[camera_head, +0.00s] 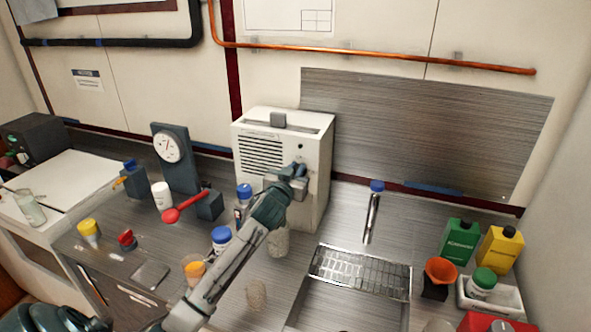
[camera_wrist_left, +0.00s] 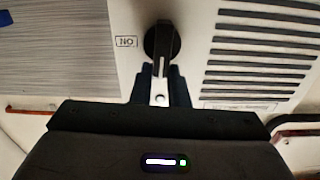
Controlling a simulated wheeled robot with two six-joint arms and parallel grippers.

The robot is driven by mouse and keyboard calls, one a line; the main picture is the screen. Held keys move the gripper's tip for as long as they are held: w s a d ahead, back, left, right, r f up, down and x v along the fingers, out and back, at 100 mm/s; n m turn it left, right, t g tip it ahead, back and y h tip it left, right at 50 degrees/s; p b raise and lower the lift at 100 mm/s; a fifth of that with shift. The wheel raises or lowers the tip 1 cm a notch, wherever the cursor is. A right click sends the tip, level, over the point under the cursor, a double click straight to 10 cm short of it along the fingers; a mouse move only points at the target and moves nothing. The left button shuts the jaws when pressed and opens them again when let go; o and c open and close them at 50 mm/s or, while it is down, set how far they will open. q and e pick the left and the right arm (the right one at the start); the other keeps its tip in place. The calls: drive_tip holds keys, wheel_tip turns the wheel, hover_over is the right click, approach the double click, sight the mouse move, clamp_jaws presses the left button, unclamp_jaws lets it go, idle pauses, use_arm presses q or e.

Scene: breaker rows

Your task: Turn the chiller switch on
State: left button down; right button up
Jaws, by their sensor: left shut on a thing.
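The chiller (camera_head: 312,140) is a white box with dark vent slots, standing on the counter against the wall. Its switch is a black round knob (camera_wrist_left: 162,38) with a raised grip and a pale line, upright in the left wrist view. A small framed label (camera_wrist_left: 126,42), upside down there, appears to read ON and sits left of the knob. My left gripper (camera_head: 298,172) is at the chiller's front right; its fingers (camera_wrist_left: 160,85) are shut on the knob's grip and partly hide it. My right gripper is not in view.
A blue-capped bottle (camera_head: 244,192) stands close by the chiller's left front. A gauge on a grey stand (camera_head: 180,180) is farther left. A sink with a wire rack (camera_head: 360,272) lies to the right, with green and yellow bottles (camera_head: 500,250) beyond.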

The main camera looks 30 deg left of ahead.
use_arm(q)
drive_tip(key=m+p, duration=0.1)
drive_tip(key=m, duration=0.2)
drive_tip(key=d+f+m+p, duration=0.1)
drive_tip(key=m+p, duration=0.1)
drive_tip(key=m, duration=0.1)
drive_tip(key=d+m+p, duration=0.1)
drive_tip(key=m, duration=0.3)
drive_tip(key=shift+w+f+p, duration=0.2)
drive_tip(key=shift+f+p, duration=0.15)
drive_tip(key=shift+p, duration=0.05)
drive_tip(key=m+p, duration=0.1)
drive_tip(key=m, duration=0.1)
drive_tip(key=m+p, duration=0.1)
drive_tip(key=m, duration=0.1)
drive_tip(key=shift+d+f, duration=0.15)
drive_tip(key=shift+f, duration=0.25)
drive_tip(key=shift+f+m+p, duration=0.15)
drive_tip(key=shift+m+p, duration=0.2)
drive_tip(key=shift+m, duration=0.45)
drive_tip(key=shift+f+m+p, duration=0.15)
drive_tip(key=shift+m+p, duration=0.15)
drive_tip(key=shift+m, duration=0.5)
drive_tip(key=c, duration=1.4)
unclamp_jaws()
drive_tip(key=shift+r, duration=0.1)
